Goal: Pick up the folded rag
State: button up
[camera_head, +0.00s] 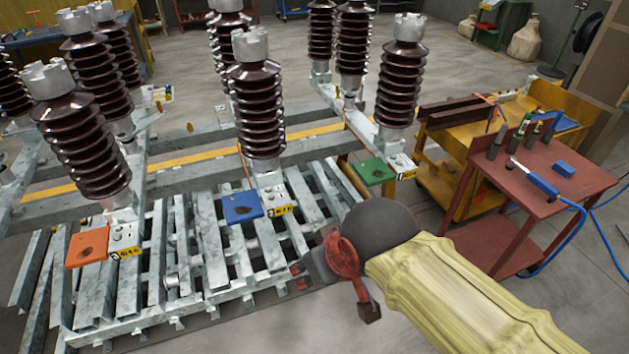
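The orange one (88,246) is at the left, the blue one (240,207) in the middle and the green one (374,172) at the right. Which of them is the folded rag I cannot tell for certain. My gripper (333,293) is at the end of my cream-sleeved arm, right of and nearer than the blue piece. Its two fingers look spread apart, with nothing seen between them. It appears clear of all three pieces.
Tall brown ribbed insulators (258,110) stand on the grey metal frames (180,255). A red cart (540,200) at the right carries tools and a small blue block (564,169). A yellow cart (462,172) stands behind it. Blue hose runs down beside the red cart.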

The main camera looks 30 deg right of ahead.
aim_at(563, 168)
jog(key=z, duration=2.55)
